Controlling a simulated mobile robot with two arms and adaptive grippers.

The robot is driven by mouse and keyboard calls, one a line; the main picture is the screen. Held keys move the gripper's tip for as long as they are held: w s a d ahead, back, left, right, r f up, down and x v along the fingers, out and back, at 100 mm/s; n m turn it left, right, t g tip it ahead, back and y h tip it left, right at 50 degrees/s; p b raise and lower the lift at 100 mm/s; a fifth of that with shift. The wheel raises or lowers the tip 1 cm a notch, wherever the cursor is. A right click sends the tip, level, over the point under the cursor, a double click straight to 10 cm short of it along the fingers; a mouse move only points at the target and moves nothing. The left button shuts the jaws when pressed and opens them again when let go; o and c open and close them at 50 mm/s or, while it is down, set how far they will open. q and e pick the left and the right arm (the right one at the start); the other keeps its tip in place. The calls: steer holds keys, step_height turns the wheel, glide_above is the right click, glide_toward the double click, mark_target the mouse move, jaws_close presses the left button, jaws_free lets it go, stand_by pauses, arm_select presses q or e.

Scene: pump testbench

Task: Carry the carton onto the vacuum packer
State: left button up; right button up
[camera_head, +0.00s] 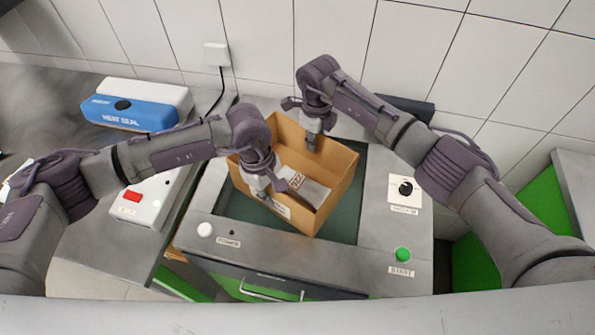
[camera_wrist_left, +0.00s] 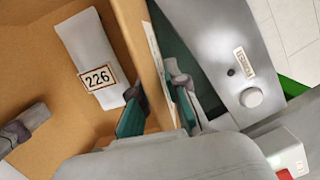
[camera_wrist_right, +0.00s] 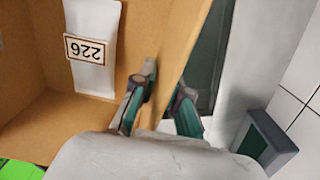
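The open brown carton (camera_head: 335,200) sits over the dark green bed of the vacuum packer (camera_head: 290,252). Whether it rests fully on the bed is hard to tell. A white packet labelled 226 lies inside, seen in the left wrist view (camera_wrist_left: 82,45) and the right wrist view (camera_wrist_right: 92,20). My left gripper (camera_wrist_left: 158,100) straddles the carton's near wall, one finger inside and one outside. My right gripper (camera_wrist_right: 165,88) straddles the far wall the same way. Whether the fingers press the walls is unclear. The carton's lower part is partly hidden.
A blue and white heat sealer (camera_head: 130,112) stands on the left counter. A white box with a red button (camera_head: 132,196) lies nearer. The packer has a black knob (camera_head: 405,187) and a green button (camera_head: 403,254) at right. A tiled wall (camera_head: 330,30) closes the back.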

arm_select(q)
steer(key=shift+o, duration=0.9)
steer(key=shift+s+r, duration=0.1)
steer(key=shift+r, duration=0.05)
arm_select(e)
steer(key=shift+o, duration=0.9)
steer(key=shift+s+r, duration=0.15)
arm_select(q)
steer(key=shift+r, duration=0.15)
steer(key=r, duration=0.3)
steer(key=a+r, duration=0.1)
steer(key=r, duration=0.3)
steer(key=w+r, duration=0.1)
steer(key=r, duration=0.3)
steer(key=shift+a+r, duration=0.2)
arm_select(e)
step_height(320, 180, up, 12)
steer(key=shift+f, duration=0.1)
